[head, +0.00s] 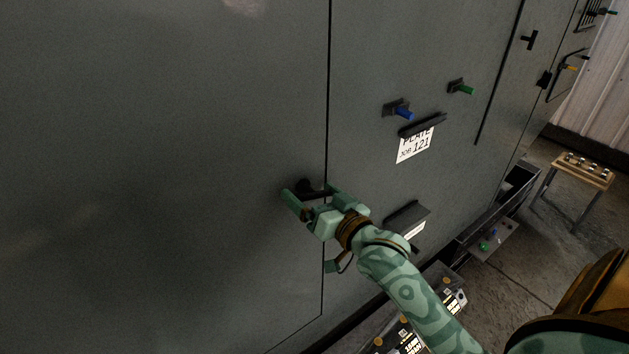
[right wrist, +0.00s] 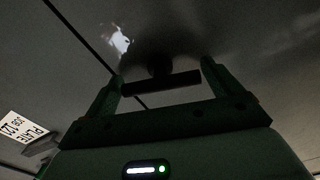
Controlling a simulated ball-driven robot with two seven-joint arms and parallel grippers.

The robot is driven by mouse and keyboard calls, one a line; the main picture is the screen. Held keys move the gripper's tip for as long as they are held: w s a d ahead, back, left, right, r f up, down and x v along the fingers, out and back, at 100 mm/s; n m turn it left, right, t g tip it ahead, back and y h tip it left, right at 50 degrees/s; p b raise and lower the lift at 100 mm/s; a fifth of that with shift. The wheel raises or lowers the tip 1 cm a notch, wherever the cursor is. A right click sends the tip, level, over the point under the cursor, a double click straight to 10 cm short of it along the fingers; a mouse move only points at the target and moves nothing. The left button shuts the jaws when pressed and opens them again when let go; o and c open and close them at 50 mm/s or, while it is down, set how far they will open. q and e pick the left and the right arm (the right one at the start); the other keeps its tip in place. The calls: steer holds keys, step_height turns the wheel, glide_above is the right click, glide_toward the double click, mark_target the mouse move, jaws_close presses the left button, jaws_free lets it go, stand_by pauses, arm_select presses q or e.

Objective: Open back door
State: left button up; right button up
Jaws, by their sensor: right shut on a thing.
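The back door is a large dark grey panel (head: 170,180) filling the left of the head view. A dark seam along its right edge separates it from the neighbouring grey panel, and it looks closed. A black T-shaped handle (head: 308,186) is on the door near this seam, partly hidden by my right gripper (head: 310,196). In the right wrist view, the handle's crossbar (right wrist: 160,84) lies between the two fingers of my right gripper (right wrist: 160,88), which is shut on it. My left gripper is not in view.
The neighbouring panel carries a blue peg (head: 402,112), a green peg (head: 464,89) and a white label sheet (head: 415,144). Labelled boxes (head: 410,340) stand low beside the enclosure. A small wooden-topped stand (head: 584,170) is at the right.

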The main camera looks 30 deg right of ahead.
steer(key=m+p, duration=0.3)
steer(key=p, duration=0.1)
steer(key=shift+r, duration=0.2)
steer(key=shift+f+m+p, duration=0.2)
steer(key=shift+m+p, duration=1)
steer(key=shift+p, duration=0.15)
steer(key=o, duration=0.7)
steer(key=shift+s, duration=0.1)
steer(key=s+d+b, duration=0.1)
steer(key=s+b, duration=0.2)
steer(key=s, duration=1.3)
steer(key=shift+d, duration=0.15)
